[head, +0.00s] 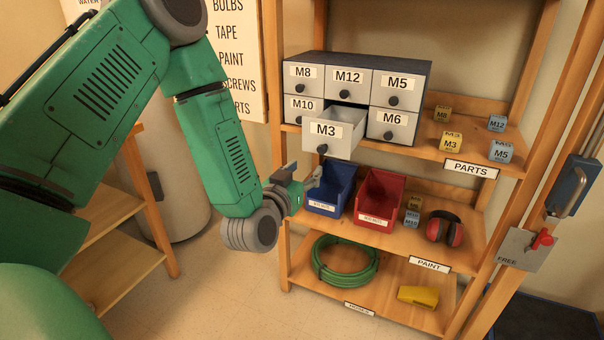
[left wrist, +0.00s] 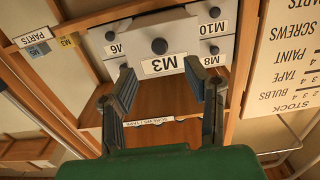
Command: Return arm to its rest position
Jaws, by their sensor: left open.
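My green left arm (head: 225,145) reaches in from the left of the head view. Its left gripper (head: 303,178) is open and empty, below and to the left of the pulled-out M3 drawer (head: 325,131), apart from it and close to the blue bin. In the left wrist view the two fingers of my left gripper (left wrist: 163,88) stand wide apart, with the M3 drawer front (left wrist: 160,66) beyond them. The grey drawer cabinet (head: 425,75) stands on the upper shelf; its other visible drawers are shut. My right gripper is not in view.
On the middle shelf are a blue bin (head: 331,188), a red bin (head: 377,200) and red ear muffs (head: 445,228). Small labelled blocks (head: 451,142) sit on the upper shelf. Below lie a green hose (head: 346,262) and a yellow object (head: 418,296). Open floor (head: 200,290) shows left of the shelving.

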